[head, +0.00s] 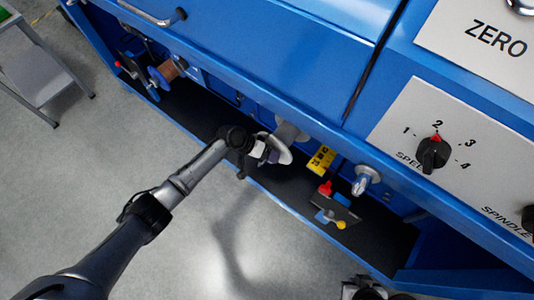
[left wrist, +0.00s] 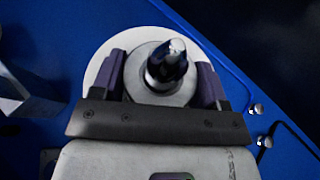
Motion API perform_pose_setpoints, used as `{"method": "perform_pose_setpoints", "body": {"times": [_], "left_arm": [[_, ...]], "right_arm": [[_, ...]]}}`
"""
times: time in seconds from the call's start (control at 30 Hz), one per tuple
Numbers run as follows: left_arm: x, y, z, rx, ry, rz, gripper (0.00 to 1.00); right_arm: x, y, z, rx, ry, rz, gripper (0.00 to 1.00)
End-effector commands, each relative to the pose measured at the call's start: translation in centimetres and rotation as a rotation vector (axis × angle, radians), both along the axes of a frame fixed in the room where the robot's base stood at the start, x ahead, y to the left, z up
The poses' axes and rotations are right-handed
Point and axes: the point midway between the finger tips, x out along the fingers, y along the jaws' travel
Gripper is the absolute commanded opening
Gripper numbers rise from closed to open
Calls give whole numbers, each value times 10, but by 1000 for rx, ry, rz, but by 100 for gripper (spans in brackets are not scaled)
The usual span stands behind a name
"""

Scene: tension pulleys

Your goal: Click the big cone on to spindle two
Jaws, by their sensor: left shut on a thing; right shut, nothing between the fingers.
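My left gripper (head: 268,152) is at the front of the blue machine, above the dark tray. It is shut on the big cone, a pale disc (head: 284,150) with a narrower grey hub (left wrist: 136,82). In the left wrist view, the gripper's dark purple fingers (left wrist: 160,84) lie on both sides of the hub. A shiny metal spindle tip (left wrist: 167,62) shows in the hub's middle; how far the cone sits on it is hidden. A grey cylinder (head: 291,131) stands just behind the cone. My right gripper (head: 364,289) is partly cut off at the bottom edge, shut and empty.
Another metal spindle (head: 365,181) with a pale flange stands bare to the right. A brown spool (head: 172,69) is at far left. A dial (head: 433,153) is at right.

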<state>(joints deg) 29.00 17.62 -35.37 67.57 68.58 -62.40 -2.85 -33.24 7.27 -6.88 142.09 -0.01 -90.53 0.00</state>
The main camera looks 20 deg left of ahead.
Motion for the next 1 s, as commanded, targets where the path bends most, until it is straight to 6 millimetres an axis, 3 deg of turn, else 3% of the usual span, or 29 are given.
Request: {"method": "perform_pose_setpoints", "body": {"times": [1.0], "left_arm": [[4, -2, 1, 0, -1, 0, 40]], "right_arm": [[0, 2, 0, 8, 0, -6, 0]]}}
